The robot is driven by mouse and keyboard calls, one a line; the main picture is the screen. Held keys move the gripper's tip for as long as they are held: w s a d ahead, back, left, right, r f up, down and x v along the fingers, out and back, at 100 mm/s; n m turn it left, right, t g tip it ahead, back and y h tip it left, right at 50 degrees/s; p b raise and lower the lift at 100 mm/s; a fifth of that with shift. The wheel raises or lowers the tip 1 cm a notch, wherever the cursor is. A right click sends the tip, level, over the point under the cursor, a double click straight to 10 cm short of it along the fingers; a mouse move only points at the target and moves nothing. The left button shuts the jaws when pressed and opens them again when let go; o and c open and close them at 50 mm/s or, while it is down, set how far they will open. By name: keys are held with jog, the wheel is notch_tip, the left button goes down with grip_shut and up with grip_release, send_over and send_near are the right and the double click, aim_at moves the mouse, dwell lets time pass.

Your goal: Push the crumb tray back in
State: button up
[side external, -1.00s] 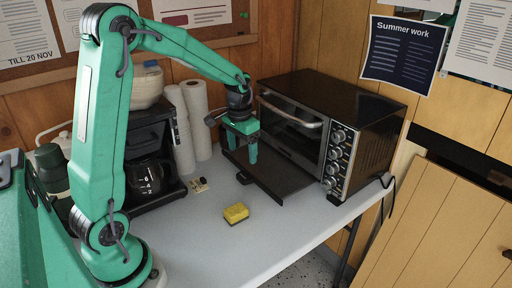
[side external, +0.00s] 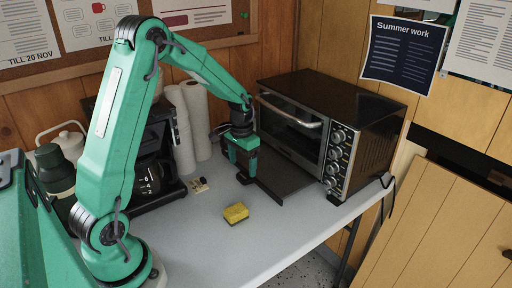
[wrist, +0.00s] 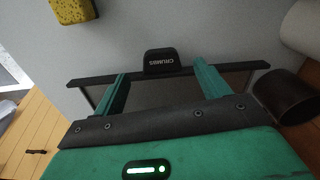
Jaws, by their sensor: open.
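The crumb tray (side external: 284,176) is a flat dark tray sticking out from under the door of the black toaster oven (side external: 345,110). In the wrist view its front lip (wrist: 235,68) runs across, with a black tab marked CRUMBS (wrist: 161,61) in the middle. My green gripper (side external: 243,165) is low at the tray's outer edge, open and empty. In the wrist view its two fingers (wrist: 161,69) reach toward the lip, one on each side of the tab. I cannot tell whether they touch the lip. The tray's inner end is hidden under the oven.
A yellow sponge (side external: 236,212) lies on the pale table (side external: 215,240) in front of the tray. Paper rolls (side external: 197,115) and a coffee maker (side external: 150,170) stand to the left, with a small card (side external: 198,185) nearby. The table front is clear.

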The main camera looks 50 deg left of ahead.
aim_at(263, 169)
jog(key=shift+f, duration=2.15)
jog(key=shift+c, duration=0.2)
jog(key=c, duration=1.3)
jog(key=shift+w+r, duration=0.1)
jog(key=shift+w, duration=3.95)
jog(key=shift+c, duration=0.2)
jog(key=o, duration=1.4)
jog(key=shift+r, duration=3.9)
